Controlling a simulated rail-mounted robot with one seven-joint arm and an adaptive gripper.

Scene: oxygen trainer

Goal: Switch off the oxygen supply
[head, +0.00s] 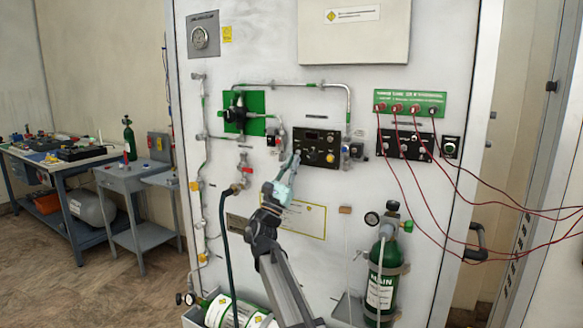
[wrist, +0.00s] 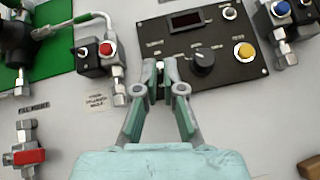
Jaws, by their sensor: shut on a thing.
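The black control panel (head: 317,141) is on the white wall board, in the middle of the head view. In the wrist view the panel (wrist: 220,68) shows a dark display, a black knob (wrist: 203,61) and a yellow button (wrist: 243,50). My gripper (wrist: 160,78) is at the panel's lower left, left of the knob. Its fingers are closed together on a small metal switch (wrist: 160,65), mostly hidden between the fingertips. The switch's position cannot be told. In the head view my gripper (head: 294,160) reaches the panel's left part. A green oxygen cylinder (head: 381,275) stands at lower right.
Left of the panel is a small box with a red button (wrist: 106,48). A red-handled valve (wrist: 27,157) is at lower left. Red cables (head: 435,187) hang from the green socket strip (head: 410,103) at right. A grey cart (head: 130,177) and workbench stand far left.

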